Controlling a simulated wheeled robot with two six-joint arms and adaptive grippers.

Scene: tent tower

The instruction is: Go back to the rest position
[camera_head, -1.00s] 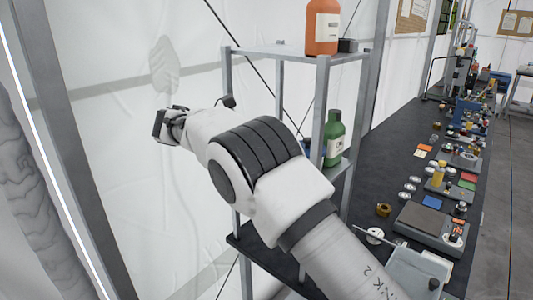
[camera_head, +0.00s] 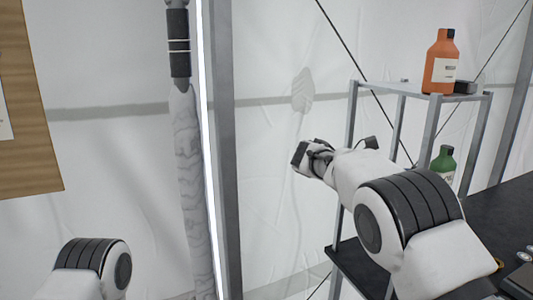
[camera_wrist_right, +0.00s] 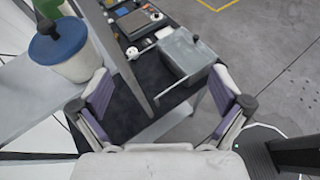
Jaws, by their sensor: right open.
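My right arm comes in from the lower right in the head view. Its gripper (camera_head: 312,158) is in front of the white tent wall, left of the metal shelf (camera_head: 410,91). In the right wrist view the right gripper (camera_wrist_right: 160,95) has its two fingers wide apart with nothing between them. Part of my left arm shows at the lower left of the head view; its gripper is out of view.
An orange bottle (camera_head: 440,62) stands on the shelf top, a green bottle (camera_head: 443,165) lower. A blue-topped container (camera_wrist_right: 62,45) is near the left finger in the wrist view. A grey box (camera_wrist_right: 187,55) sits on the dark table. A tent pole (camera_head: 222,150) stands left.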

